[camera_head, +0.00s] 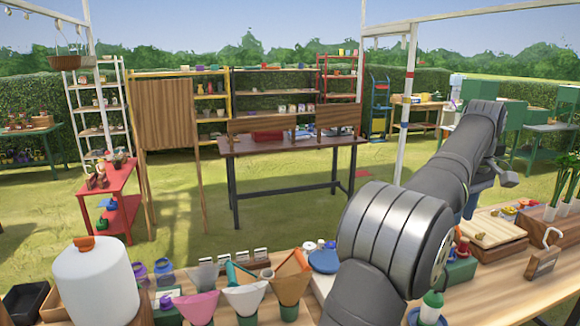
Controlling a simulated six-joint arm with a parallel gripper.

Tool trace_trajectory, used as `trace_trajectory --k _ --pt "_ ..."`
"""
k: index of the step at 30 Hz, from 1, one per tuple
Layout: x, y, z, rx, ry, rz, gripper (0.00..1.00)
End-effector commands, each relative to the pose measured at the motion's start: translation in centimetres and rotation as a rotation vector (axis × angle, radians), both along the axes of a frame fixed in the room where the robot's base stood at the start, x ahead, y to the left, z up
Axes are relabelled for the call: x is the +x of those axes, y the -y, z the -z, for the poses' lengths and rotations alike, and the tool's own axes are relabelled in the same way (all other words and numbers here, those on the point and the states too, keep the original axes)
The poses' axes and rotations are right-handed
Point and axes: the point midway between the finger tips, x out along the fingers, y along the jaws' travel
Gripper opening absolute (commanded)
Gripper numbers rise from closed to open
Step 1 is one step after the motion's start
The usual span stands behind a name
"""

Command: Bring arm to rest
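My arm rises from the bottom middle of the head view and reaches up and to the right over the wooden workbench (505,292). Its far end bends down at the right. My gripper (503,178) seems to be the small dark part there, above the bench's back edge. Its fingers are too small and too covered by the arm to tell whether they are open or shut. I cannot see anything held in it.
The bench holds a white jug (95,285), several paper-wrapped cones (245,298), a wooden box (490,238), a green-capped bottle (431,308) and a wooden planter (555,218). A dark table (290,146) stands behind on the grass. The air above the bench's left half is clear.

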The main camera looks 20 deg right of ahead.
Motion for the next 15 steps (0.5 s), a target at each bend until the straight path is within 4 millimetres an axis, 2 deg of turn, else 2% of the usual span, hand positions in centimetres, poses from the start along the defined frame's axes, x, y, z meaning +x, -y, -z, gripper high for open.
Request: trace_trajectory --k 3,15 --pt "1.9 -1.6 -0.2 -0.001 0.0 -0.036 0.3" --pt "7.5 -7.4 -0.6 -0.001 0.0 -0.153 0.3"
